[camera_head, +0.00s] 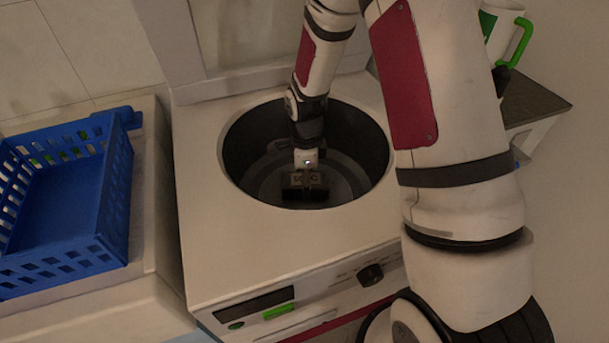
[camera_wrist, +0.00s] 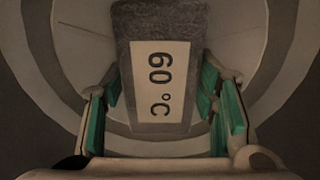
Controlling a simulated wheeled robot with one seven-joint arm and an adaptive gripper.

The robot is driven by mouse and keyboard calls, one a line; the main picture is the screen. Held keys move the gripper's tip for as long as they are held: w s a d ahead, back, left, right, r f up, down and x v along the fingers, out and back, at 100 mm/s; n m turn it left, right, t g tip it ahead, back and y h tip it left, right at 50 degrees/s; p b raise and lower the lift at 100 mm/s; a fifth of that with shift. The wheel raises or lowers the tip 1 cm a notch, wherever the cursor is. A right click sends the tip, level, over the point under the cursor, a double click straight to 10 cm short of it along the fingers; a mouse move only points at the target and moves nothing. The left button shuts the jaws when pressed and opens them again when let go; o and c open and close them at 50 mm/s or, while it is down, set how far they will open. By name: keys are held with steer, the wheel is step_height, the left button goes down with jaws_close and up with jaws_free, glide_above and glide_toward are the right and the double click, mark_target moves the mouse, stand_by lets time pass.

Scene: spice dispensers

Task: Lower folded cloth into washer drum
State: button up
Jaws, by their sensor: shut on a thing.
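The washer drum (camera_head: 360,140) is a dark round opening in the top of the white washer (camera_head: 220,240). My gripper (camera_head: 305,182) reaches down inside it. In the wrist view my gripper (camera_wrist: 160,88) has green-padded fingers on both sides of the folded cloth (camera_wrist: 160,20), shut on it. The cloth is a grey, textured block with a pale label (camera_wrist: 162,85) reading "60°C". Grey rings of the drum (camera_wrist: 262,60) show around it. I cannot tell whether the cloth touches the drum floor. In the head view the cloth is hard to make out from the dark fingers.
A blue basket (camera_head: 65,225) stands on the pale counter (camera_head: 150,220) at left. The washer's front has a dark knob (camera_head: 370,274) and a green strip (camera_head: 278,311). A white mug with a green handle (camera_head: 521,42) is at upper right. The drum rim surrounds my arm.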

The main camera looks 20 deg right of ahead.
steer(key=shift+f, duration=0.45)
steer(key=o, duration=1.3)
steer(key=shift+c, duration=0.2)
step_height(320, 180, up, 12)
